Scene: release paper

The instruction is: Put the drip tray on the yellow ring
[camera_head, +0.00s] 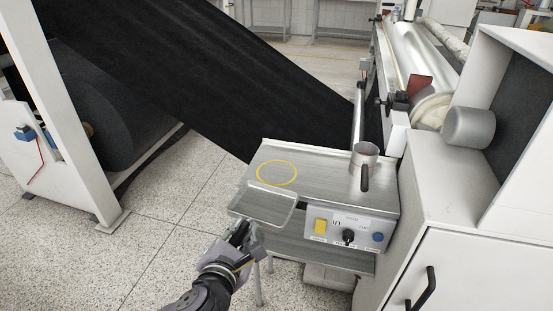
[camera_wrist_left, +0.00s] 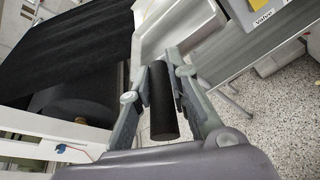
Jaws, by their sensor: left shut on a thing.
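The drip tray (camera_head: 264,204) is a shallow metal tray with a raised rim, at the front left corner of the small metal table. My left gripper (camera_head: 242,236) is shut on its black handle, which shows between the fingers (camera_wrist_left: 162,100) in the left wrist view. The tray's metal body (camera_wrist_left: 180,30) shows beyond the fingers there. The yellow ring (camera_head: 277,173) is a thin outline on the table top, just behind the tray, and it looks bare. I cannot tell whether the tray touches the table. My right gripper is not in view.
A metal jug (camera_head: 364,163) with a dark handle stands at the right of the table (camera_head: 322,175). A control panel (camera_head: 346,230) with a yellow switch and knobs is on the table's front. A wide black web (camera_head: 230,75) slopes down behind the table. A white cabinet (camera_head: 470,270) stands at the right.

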